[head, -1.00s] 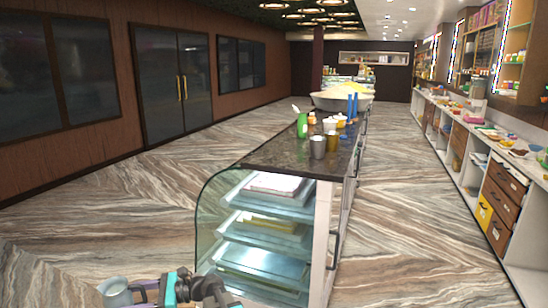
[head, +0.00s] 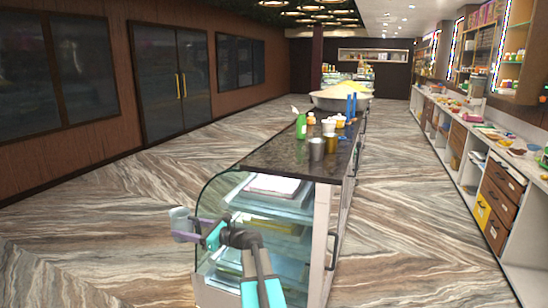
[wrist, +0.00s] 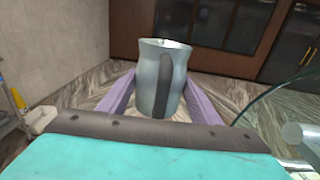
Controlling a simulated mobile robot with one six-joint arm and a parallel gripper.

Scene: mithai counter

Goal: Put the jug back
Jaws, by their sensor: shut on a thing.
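A silvery metal jug (wrist: 150,75) with a dark handle stands upright between the two purple fingers of my gripper (wrist: 155,100) in the wrist view. My gripper is shut on it. In the head view the jug (head: 181,221) is at the lower left, held in my gripper (head: 190,232) in the air over the floor, left of the glass display case. The jug's underside is hidden.
The glass display case (head: 214,255) with trays inside stands right beside my arm. Its dark counter top (head: 283,155) holds metal cups (head: 317,149), a green bottle (head: 301,126) and a large bowl (head: 328,103). The floor (head: 90,235) to the left is clear.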

